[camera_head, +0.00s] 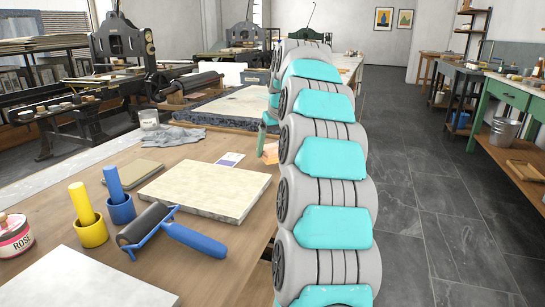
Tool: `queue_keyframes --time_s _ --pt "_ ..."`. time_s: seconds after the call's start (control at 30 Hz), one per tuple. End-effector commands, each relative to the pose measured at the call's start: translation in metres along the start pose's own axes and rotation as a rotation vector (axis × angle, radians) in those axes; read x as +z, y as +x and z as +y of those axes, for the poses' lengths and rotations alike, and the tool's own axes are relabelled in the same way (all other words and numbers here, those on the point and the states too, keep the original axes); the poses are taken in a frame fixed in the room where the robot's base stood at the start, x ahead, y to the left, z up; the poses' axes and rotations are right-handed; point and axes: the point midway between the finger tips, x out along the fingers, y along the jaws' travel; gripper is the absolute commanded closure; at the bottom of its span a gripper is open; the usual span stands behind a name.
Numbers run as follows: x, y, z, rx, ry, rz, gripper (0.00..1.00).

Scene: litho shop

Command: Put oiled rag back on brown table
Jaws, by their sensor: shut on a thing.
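The brown table (232,247) fills the left foreground, with a wooden top. A crumpled grey cloth-like thing (174,135) lies near its far edge, and a flat olive-brown piece (133,172) lies nearer. I cannot tell whether either is the oiled rag. My grey and teal arm rises along the table's right side and reaches away from the camera. My gripper is not visible, and neither is anything it may hold.
On the table are a pale stone slab (205,190), a blue-handled roller (165,235), a yellow cup (90,230), a blue cup (121,209), a pink-labelled jar (14,236) and a white slab (75,285). A press (125,50) stands behind. Open grey floor (440,220) lies right.

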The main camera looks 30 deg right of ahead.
Motion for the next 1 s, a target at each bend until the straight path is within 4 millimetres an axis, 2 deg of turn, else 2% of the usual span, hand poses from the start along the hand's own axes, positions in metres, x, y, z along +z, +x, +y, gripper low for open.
queue_keyframes --time_s 0.3,0.7,0.73,0.87,1.0 --pt "0.013 0.027 -0.001 -0.002 0.001 -0.005 0.81" --pt "0.014 0.032 -0.001 -0.001 0.001 -0.004 0.81" --pt "0.014 0.031 0.0 -0.001 0.001 -0.003 0.16" --pt "0.014 0.03 0.0 -0.001 0.001 -0.003 0.01" --pt "0.013 0.03 0.0 -0.001 0.001 -0.003 0.0"
